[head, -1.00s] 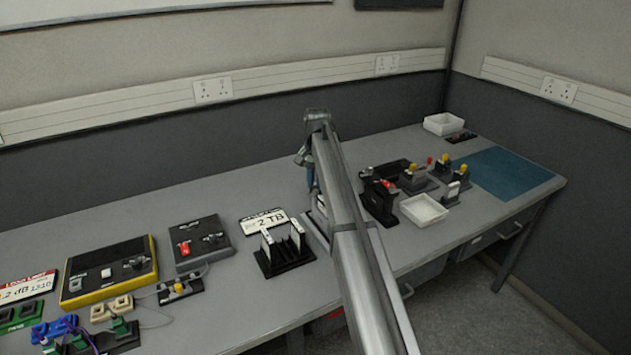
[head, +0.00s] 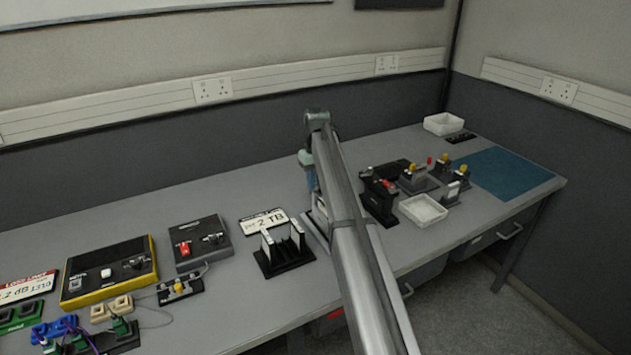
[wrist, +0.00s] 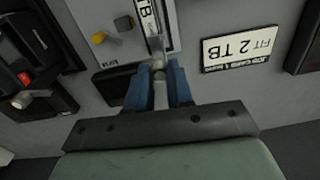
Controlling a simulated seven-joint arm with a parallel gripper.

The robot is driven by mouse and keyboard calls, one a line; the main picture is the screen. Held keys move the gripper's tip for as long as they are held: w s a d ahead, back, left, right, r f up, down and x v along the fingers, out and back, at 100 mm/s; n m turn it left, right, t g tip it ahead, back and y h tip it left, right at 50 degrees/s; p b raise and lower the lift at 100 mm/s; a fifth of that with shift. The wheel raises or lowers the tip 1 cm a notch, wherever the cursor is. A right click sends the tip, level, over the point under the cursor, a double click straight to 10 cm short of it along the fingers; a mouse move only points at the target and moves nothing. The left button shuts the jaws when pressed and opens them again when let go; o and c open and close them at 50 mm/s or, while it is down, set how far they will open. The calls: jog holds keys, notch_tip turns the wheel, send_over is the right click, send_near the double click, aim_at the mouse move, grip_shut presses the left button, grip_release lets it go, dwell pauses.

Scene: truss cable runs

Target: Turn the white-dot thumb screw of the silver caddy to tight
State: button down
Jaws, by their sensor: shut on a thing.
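The silver caddy (wrist: 156,22) shows at the top middle of the wrist view as a narrow pale metal piece beside a white "TB" label. In the head view it is mostly hidden behind my arm. A small pale round knob (wrist: 158,66), apparently its thumb screw, sits between my fingertips. I cannot make out a white dot on it. My gripper (wrist: 159,76) has blue fingers shut on this knob from both sides. In the head view my gripper (head: 311,188) points down at the bench, partly covered by my arm.
A "2 TB" card (head: 265,221) and a black slotted holder (head: 284,252) stand left of my arm. A black block with red parts (head: 379,192) and a white tray (head: 423,210) stand to the right. A blue mat (head: 503,173) lies clear at the far right.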

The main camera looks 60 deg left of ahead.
jog(key=shift+n, duration=0.4)
jog(key=c, duration=1)
grip_release()
notch_tip(320, 180, up, 14)
jog(key=shift+w+f, duration=0.1)
dwell(0.4)
